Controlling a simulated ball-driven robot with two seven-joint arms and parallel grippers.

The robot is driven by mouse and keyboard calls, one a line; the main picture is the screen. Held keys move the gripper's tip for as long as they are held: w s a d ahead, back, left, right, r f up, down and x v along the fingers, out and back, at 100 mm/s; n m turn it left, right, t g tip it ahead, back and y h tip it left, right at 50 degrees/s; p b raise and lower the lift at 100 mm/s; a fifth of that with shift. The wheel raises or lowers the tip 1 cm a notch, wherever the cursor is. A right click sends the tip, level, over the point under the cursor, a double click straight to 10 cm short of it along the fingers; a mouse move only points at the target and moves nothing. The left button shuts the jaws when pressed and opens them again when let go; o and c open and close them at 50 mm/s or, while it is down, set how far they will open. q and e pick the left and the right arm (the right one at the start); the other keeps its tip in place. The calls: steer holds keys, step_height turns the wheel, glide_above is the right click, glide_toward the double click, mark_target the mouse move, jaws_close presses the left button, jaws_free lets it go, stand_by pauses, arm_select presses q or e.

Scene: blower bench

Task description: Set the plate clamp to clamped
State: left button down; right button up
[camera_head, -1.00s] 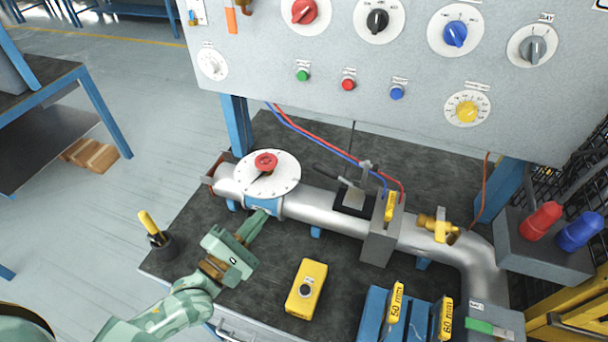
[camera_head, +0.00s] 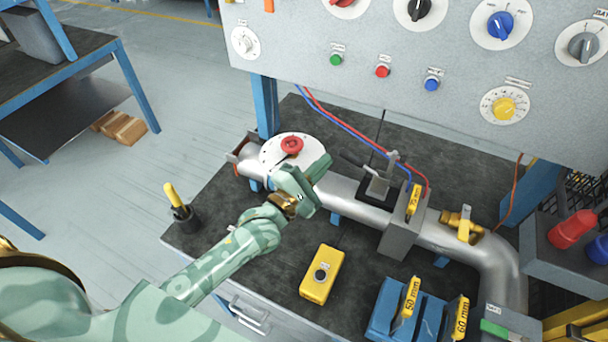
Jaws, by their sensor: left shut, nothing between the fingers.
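The plate clamp (camera_head: 377,187) is a small metal toggle clamp on a black block beside the pipe's plate holder (camera_head: 402,236). Its dark handle (camera_head: 356,160) lies low, pointing left and slightly up; I cannot tell surely whether it is clamped. A yellow-tagged plate (camera_head: 414,199) stands in the holder. My left gripper (camera_head: 322,168) is shut and empty over the pipe. It is left of the clamp handle, apart from it in the picture, and partly covers the white dial with the red knob (camera_head: 291,146). My right gripper is not in view.
A yellow box with a black button (camera_head: 321,274) lies on the bench front. A blue rack (camera_head: 388,308) holds yellow-tagged plates. A black cup with a yellow-handled tool (camera_head: 180,207) stands at the left. The control panel (camera_head: 300,50) overhangs the back. A brass valve (camera_head: 461,226) sits on the pipe.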

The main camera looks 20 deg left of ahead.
arm_select(q)
steer(key=shift+w+d+r, duration=0.2)
steer(key=shift+w+d, duration=0.05)
steer(key=shift+d, duration=0.15)
steer(key=shift+r, duration=0.1)
